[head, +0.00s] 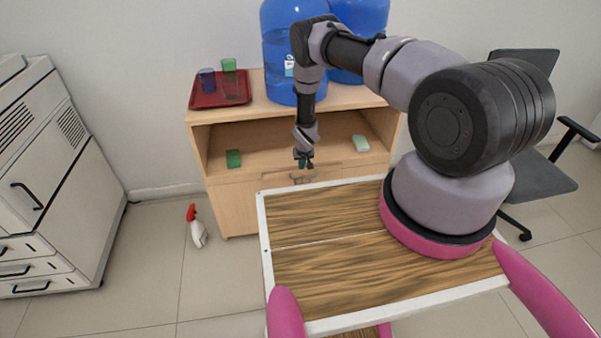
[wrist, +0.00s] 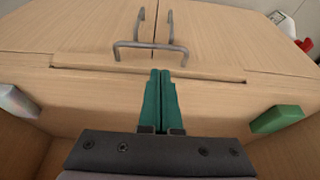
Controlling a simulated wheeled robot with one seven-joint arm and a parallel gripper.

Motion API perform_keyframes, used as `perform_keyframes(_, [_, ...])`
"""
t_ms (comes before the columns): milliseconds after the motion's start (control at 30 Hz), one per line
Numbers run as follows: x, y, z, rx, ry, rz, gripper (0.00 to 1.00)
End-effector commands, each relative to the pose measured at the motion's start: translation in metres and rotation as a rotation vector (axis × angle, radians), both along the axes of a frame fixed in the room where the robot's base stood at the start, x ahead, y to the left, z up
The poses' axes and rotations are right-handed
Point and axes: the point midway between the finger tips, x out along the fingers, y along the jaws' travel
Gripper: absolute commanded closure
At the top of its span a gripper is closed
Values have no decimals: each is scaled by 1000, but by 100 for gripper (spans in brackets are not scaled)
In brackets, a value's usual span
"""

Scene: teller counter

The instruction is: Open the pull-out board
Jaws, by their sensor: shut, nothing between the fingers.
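The pull-out board (wrist: 90,61) is a thin wooden strip in the cabinet front, under the open shelf. It looks pushed in, about level with the front. Its grey bar handle (wrist: 150,46) crosses the upper middle of the wrist view; in the head view the handle area (head: 303,179) is small and partly behind the gripper. My gripper (wrist: 162,72) has green fingers, shut and empty. The fingertips lie just short of the handle, over the board's edge; contact cannot be told. In the head view my gripper (head: 305,164) hangs at the cabinet's front.
Two upright door handles (wrist: 170,26) are close beyond the board handle. A green block (head: 233,158) and a pale block (head: 360,143) lie on the shelf. A red tray (head: 207,102) and blue water bottles (head: 280,60) stand on top. A spray bottle (head: 197,228) stands on the floor.

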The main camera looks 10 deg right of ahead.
Motion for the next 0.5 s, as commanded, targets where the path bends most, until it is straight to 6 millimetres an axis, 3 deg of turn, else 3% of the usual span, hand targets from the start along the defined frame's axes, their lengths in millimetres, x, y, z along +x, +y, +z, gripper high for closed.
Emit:
perform_keyframes(200, [13,0,-38,1,0,1,100])
perform_keyframes(500, [21,0,-60,0,1,0,100])
